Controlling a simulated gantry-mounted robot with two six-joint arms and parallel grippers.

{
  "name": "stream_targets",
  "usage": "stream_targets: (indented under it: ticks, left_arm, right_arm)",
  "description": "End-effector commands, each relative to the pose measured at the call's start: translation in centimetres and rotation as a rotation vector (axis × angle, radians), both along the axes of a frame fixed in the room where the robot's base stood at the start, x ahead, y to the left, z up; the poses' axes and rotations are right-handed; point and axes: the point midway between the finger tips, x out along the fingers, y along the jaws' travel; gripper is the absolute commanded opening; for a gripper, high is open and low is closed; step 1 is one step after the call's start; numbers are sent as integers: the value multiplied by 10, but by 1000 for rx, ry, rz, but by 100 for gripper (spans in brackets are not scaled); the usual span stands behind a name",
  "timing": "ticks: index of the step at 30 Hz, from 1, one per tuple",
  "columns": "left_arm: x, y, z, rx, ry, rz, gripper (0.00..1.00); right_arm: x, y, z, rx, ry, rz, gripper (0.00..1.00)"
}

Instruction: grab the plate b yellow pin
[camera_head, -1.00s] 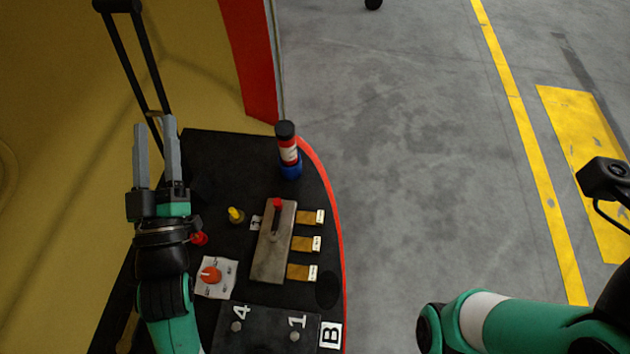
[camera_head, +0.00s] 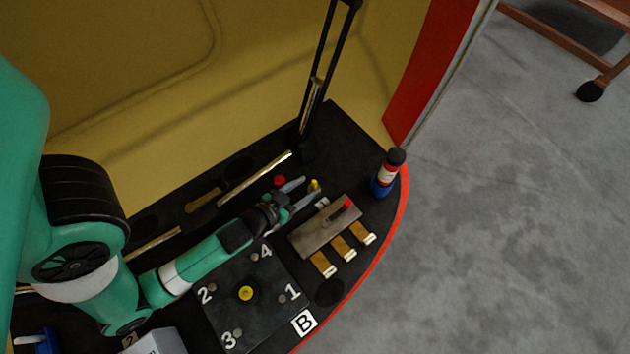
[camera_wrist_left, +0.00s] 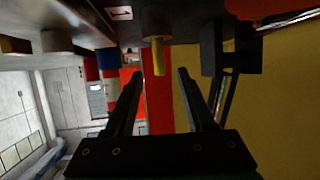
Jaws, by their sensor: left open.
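Plate B (camera_head: 215,312) is a dark square plate marked with numbers and a B label. A round yellow pin (camera_head: 246,293) stands in its middle. My left gripper (camera_head: 309,188) is open beyond the plate, pointing up and right, apart from that pin. Its fingertips are close to another small yellow knob (camera_head: 314,185) on the black console. In the left wrist view, a yellow piece (camera_wrist_left: 158,56) stands just beyond and between the open fingertips (camera_wrist_left: 160,72). Nothing is held. My right gripper is out of view.
A grey block with a red-tipped lever (camera_head: 322,231) lies right of my left gripper. A red knob (camera_head: 279,181) is close on its left. A blue, white and red bottle (camera_head: 386,174) stands at the far right of the console. The yellow wall (camera_head: 150,120) borders the left.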

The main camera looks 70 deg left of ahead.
Motion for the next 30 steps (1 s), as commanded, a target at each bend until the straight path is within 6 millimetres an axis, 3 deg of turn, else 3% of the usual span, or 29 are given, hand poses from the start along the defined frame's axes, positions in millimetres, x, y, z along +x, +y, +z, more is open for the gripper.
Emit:
stream_targets:
  ticks: [8, 18, 25, 30]
  left_arm:
    - [13, 7, -8, 0, 0, -1, 55]
    - [55, 31, -28, -1, -2, -1, 55]
    - [57, 31, -27, -1, 1, -1, 55]
    - [57, 31, -27, 0, 0, -1, 26]
  right_arm:
    - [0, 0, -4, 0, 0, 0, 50]
    - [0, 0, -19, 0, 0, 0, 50]
    - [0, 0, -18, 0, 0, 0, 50]
    - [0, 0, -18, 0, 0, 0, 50]
